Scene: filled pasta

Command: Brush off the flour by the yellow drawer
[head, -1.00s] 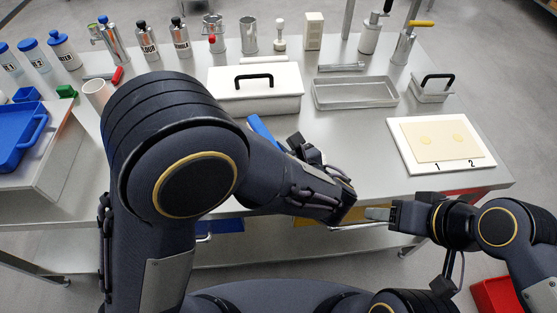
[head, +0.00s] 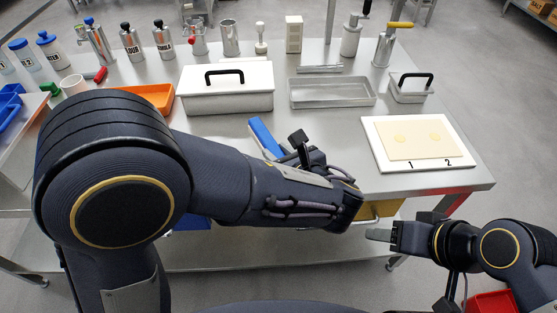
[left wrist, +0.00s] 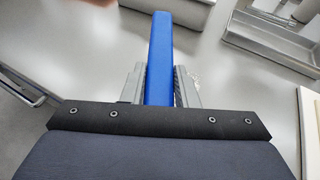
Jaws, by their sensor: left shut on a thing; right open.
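My left gripper (left wrist: 158,88) is shut on a blue brush-like tool (left wrist: 160,50), which points forward between its fingers over the steel table. In the head view the blue tool (head: 265,138) shows beside my left forearm, which hides most of the gripper; its lower end is hidden. A faint pale speckled patch, possibly flour (left wrist: 195,76), shows beside the right finger in the left wrist view. The yellow drawer (head: 382,209) is under the table's front edge, partly covered by my left arm. My right gripper (head: 378,235) is open and empty, in front of the table.
A white board (head: 374,155) with a dough sheet lies to the right. A lidded white box (head: 228,98), an orange tray (head: 146,98) and a metal tray (head: 332,104) stand behind the blue tool. Bottles and tools line the back. Bare tabletop lies between the tool and board.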

